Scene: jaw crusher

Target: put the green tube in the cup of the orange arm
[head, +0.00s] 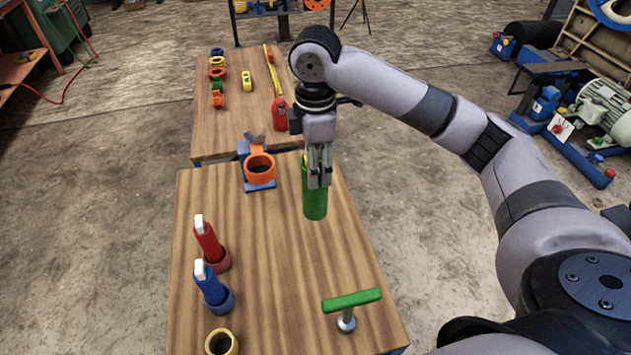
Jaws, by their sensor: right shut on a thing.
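The green tube (315,202) hangs upright in my right gripper (318,183), which is shut on its upper part. Whether its lower end touches the wooden table or is above it, I cannot tell. The cup of the orange arm (260,170) is an orange ring with a dark opening, at the table's far edge, left of the tube and apart from it. It sits on a blue base (262,185). My left gripper is not in view.
A red tool (209,243) and a blue tool (210,286) stand in holders at the left, with an empty yellow ring (221,342) nearer. A green T-handle (351,301) stands front right. A second table (235,125) behind holds several small items. The near table's middle is clear.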

